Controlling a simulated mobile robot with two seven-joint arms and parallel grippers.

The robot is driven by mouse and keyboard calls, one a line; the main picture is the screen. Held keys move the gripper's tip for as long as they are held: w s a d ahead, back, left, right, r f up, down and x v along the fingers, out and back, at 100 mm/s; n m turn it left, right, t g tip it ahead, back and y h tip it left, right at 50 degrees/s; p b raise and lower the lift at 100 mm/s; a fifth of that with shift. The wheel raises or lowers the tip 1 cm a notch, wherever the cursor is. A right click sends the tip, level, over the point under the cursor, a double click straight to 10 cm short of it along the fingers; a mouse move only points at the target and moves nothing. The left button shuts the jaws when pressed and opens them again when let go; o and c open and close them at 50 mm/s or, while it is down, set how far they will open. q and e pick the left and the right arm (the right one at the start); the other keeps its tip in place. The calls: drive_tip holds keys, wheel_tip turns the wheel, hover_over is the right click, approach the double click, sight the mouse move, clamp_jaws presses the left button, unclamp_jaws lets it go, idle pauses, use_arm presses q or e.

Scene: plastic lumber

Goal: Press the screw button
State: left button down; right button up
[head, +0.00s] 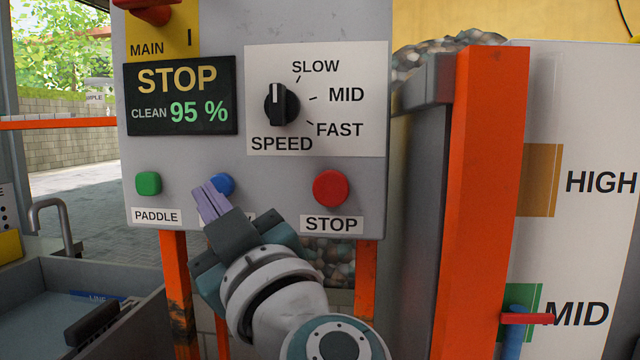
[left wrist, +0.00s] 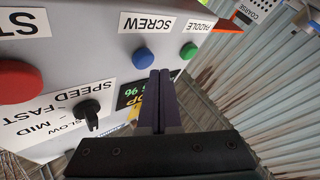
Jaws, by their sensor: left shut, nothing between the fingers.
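The blue button (head: 222,184) sits on a grey control panel (head: 240,30), between a green button (head: 148,183) and a red button (head: 331,188). Its label is mostly hidden behind my left gripper (head: 209,202). In the left wrist view the panel appears upside down, and the blue button (left wrist: 143,58) has the SCREW label (left wrist: 147,23) beside it. My left gripper is shut and empty, its purple fingers (left wrist: 161,100) pointing at the panel close to the blue button. The tips look just beside the button; I cannot tell whether they touch. My right gripper is not in view.
A speed knob (head: 282,104) and a display (head: 181,95) reading STOP and CLEAN 95 % sit above the buttons. An orange post (head: 482,200) stands right of the panel. A grey bin (head: 80,300) is at the lower left.

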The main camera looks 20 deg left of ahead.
use_arm(q)
drive_tip(key=shift+w, duration=0.2)
drive_tip(key=shift+w+a, duration=0.1)
drive_tip(key=shift+w, duration=0.1)
drive_tip(key=shift+w+a+b, duration=0.1)
drive_tip(key=shift+w+b, duration=0.3)
drive_tip(key=shift+w, duration=0.1)
idle(0.6)
idle(0.3)
drive_tip(key=shift+s+d+p, duration=0.2)
drive_tip(key=shift+s+p, duration=0.7)
